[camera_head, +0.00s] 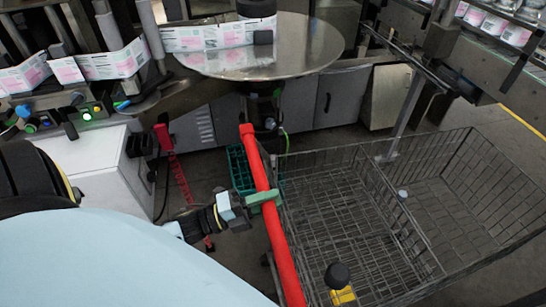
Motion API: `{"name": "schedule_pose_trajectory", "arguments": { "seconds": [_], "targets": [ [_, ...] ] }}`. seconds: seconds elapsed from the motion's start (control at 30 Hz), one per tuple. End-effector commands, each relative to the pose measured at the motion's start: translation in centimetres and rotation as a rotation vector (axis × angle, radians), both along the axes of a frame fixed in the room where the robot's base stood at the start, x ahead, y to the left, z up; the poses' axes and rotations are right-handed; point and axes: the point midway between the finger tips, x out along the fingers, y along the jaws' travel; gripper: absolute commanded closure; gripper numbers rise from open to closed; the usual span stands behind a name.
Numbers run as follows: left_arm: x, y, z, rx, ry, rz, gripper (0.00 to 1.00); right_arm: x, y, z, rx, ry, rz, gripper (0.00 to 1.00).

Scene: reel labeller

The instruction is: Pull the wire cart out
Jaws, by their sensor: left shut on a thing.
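The wire cart (345,215) is a grey mesh basket at the lower right, empty as far as I can see. Its red handle bar (284,255) runs from the upper middle down to the bottom edge, along the basket's left side. My left gripper (264,198) comes in from the left and is shut on the red handle bar, about midway along its visible length. My right gripper is not in view. The cart's lower end is cut off by the frame.
A round steel table (285,60) stands behind the cart, with grey cabinets (298,103) below it. A white box (100,165) stands at the left. A green crate (240,168) sits on the floor behind the handle. A yellow part with a black knob (338,275) shows at the bottom.

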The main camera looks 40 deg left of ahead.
Motion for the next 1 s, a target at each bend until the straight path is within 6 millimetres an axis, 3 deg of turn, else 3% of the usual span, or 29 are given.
{"name": "schedule_pose_trajectory", "arguments": {
  "seconds": [0.43, 0.47, 0.6, 1.0],
  "targets": [
    [-0.14, 0.18, -0.07, 0.0, 0.003, -0.002, 1.0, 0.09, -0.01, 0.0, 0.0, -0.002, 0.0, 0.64],
    [-0.12, 0.18, -0.07, 0.0, 0.003, -0.002, 0.69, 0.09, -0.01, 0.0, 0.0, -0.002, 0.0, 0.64],
    [-0.12, 0.18, -0.05, 0.0, 0.001, -0.002, 0.5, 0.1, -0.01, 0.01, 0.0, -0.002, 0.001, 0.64],
    [-0.77, 0.73, -0.29, 0.001, 0.002, -0.001, 0.5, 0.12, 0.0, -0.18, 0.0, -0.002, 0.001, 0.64]
  ]
}}
